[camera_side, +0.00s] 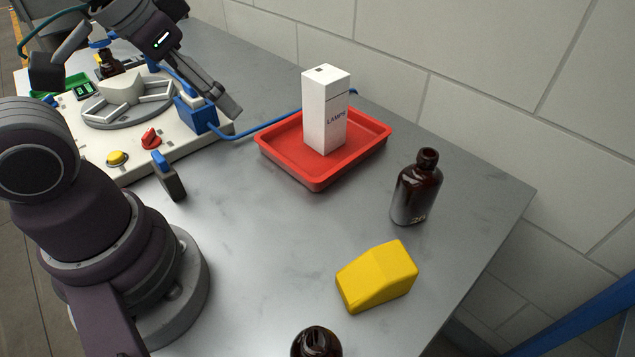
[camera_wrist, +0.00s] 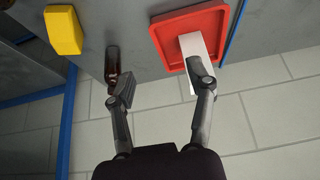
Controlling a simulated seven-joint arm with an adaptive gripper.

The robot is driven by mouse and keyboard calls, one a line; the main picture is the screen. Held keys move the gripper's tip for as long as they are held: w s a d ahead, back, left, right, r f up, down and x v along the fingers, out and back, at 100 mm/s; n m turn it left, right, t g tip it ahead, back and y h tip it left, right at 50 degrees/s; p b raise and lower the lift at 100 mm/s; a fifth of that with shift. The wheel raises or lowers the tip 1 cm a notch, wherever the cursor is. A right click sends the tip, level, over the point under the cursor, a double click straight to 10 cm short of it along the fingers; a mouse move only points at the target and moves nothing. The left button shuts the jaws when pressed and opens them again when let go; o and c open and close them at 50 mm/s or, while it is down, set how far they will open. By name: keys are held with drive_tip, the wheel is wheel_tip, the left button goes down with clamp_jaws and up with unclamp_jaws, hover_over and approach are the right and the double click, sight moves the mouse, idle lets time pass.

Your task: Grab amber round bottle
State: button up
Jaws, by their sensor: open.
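A dark amber round bottle (camera_side: 415,192) with a white number on its lower side stands upright on the grey table, right of the red tray. In the wrist view an amber bottle (camera_wrist: 112,60) shows beside the left finger, which partly covers it. A second amber bottle (camera_side: 316,343) is cut off at the bottom edge of the side view.
A red tray (camera_side: 374,142) holds a tall white box (camera_side: 325,110). A yellow block (camera_side: 377,276) lies near the numbered bottle. The white device (camera_side: 130,160) has a round plate and knobs; a blue cable (camera_side: 262,125) runs from it. A tiled wall (camera_side: 480,70) borders the table behind.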

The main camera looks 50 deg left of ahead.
drive_tip(key=o, duration=0.6)
drive_tip(key=shift+o, duration=0.2)
